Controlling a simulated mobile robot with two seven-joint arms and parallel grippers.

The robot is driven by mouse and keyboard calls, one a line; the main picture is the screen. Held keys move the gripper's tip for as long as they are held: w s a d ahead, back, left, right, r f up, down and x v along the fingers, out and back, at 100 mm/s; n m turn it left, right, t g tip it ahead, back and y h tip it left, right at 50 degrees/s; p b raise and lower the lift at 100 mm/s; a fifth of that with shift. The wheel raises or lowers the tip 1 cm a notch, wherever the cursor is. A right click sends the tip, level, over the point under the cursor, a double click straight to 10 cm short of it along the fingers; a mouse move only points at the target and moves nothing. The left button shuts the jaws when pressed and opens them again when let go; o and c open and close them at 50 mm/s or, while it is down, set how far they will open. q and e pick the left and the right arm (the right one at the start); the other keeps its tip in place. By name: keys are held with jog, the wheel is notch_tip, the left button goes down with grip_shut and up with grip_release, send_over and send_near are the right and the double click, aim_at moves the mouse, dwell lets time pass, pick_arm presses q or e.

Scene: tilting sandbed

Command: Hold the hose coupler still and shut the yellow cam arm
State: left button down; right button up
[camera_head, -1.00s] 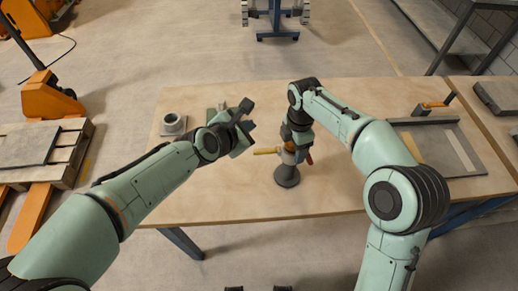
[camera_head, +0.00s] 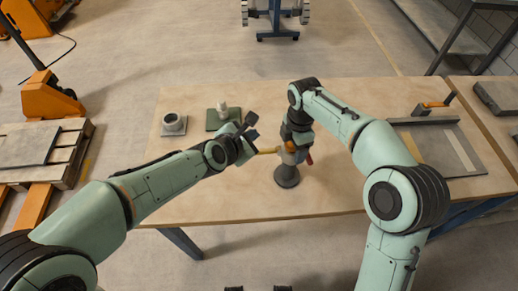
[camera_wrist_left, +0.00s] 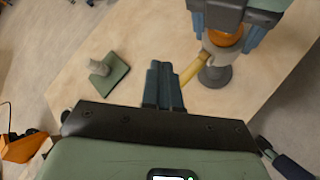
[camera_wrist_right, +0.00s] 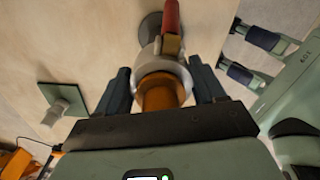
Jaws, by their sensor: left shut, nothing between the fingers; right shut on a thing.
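The hose coupler (camera_head: 289,157) stands upright on a dark round stand (camera_head: 287,176). In the right wrist view it shows an orange body (camera_wrist_right: 160,95) and a pale collar (camera_wrist_right: 158,65). The yellow cam arm (camera_head: 267,150) sticks out sideways to the left; it also shows in the left wrist view (camera_wrist_left: 194,69). A red cam arm (camera_wrist_right: 171,28) is on the other side. My right gripper (camera_wrist_right: 163,82) is shut on the hose coupler from above. My left gripper (camera_wrist_left: 164,70) is shut and empty beside the yellow arm's outer end; I cannot tell whether they touch.
A green plate with a pale fitting (camera_head: 222,117) and a grey ring on a square base (camera_head: 173,122) sit at the back left of the wooden table (camera_head: 230,200). A grey tray (camera_head: 470,170) lies at the right. The front of the table is clear.

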aim_at(265, 152)
pick_arm(q)
jog(key=shift+w+d+f, duration=0.1)
jog(key=shift+d+f, duration=0.15)
jog(key=shift+f, duration=0.9)
jog(key=shift+w+d+f, duration=0.1)
jog(key=shift+d+f, duration=0.15)
jog(key=shift+f, duration=0.85)
jog(key=shift+f, duration=0.1)
dwell(0.5)
jog(key=shift+d+f, duration=0.1)
jog(key=shift+f, duration=0.2)
